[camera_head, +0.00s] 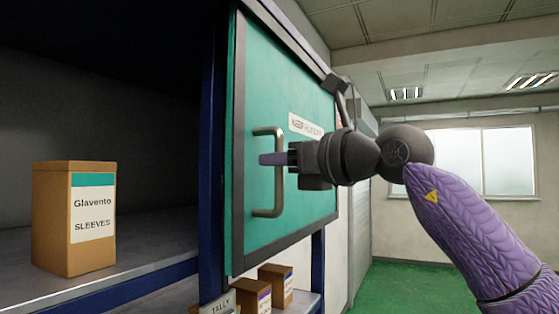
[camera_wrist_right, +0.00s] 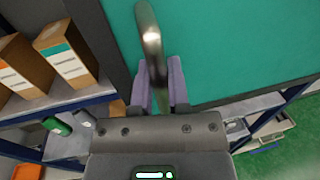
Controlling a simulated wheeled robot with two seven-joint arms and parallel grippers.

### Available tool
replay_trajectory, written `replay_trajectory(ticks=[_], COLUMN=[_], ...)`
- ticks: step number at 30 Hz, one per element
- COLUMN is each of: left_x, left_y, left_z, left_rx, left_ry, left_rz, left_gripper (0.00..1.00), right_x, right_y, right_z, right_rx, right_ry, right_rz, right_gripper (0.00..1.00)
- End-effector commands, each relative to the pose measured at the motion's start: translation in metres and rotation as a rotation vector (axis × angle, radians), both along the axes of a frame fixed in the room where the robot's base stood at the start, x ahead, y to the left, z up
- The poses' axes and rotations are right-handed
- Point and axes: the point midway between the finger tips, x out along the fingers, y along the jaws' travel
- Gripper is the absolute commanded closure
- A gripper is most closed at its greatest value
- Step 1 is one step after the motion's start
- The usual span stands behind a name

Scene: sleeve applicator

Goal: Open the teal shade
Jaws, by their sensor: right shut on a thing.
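The teal shade (camera_head: 265,100) is a flat teal panel with a dark frame, set in a blue rack; it also fills the upper part of the right wrist view (camera_wrist_right: 230,45). A metal bar handle (camera_head: 278,200) stands upright on its face. My right gripper (camera_head: 270,158) reaches in from the right and is shut on the handle near its middle. In the right wrist view the handle (camera_wrist_right: 150,35) passes between the two purple fingers (camera_wrist_right: 163,85). My left gripper is in neither view.
A cardboard box labelled Glavento Sleeves (camera_head: 75,220) stands on the shelf (camera_head: 150,240) to the left. Smaller boxes (camera_head: 275,285) sit on a lower shelf under the shade. Blue rack posts (camera_head: 212,150) flank the opening. Green floor (camera_head: 400,285) is clear at the right.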

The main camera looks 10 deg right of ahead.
Motion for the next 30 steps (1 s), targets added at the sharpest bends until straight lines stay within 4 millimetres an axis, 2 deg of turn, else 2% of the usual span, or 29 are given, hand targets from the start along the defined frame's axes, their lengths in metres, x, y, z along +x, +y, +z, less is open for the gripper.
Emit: replay_trajectory(ticks=[12, 13, 17, 18, 26, 30], left_x=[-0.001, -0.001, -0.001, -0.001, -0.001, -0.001], left_y=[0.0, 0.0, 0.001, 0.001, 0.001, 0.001], left_z=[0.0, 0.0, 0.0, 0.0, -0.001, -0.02], left_rx=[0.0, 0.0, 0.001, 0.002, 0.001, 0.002], left_ry=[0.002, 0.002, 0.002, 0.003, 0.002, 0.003], left_rz=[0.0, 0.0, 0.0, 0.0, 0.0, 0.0], left_gripper=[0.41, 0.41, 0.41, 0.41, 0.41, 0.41], right_x=[0.0, 0.0, 0.0, 0.0, -0.001, -0.018], right_y=[0.0, 0.0, 0.0, 0.0, -0.001, -0.018], right_z=[0.0, 0.0, 0.0, 0.0, -0.001, -0.006], right_rx=[-0.001, -0.001, -0.001, -0.001, -0.001, -0.001], right_ry=[0.001, 0.001, 0.001, 0.001, 0.001, -0.004], right_rz=[-0.001, -0.001, -0.001, -0.001, -0.001, -0.003], right_gripper=[1.0, 0.78, 0.5, 0.47, 0.47, 0.47])
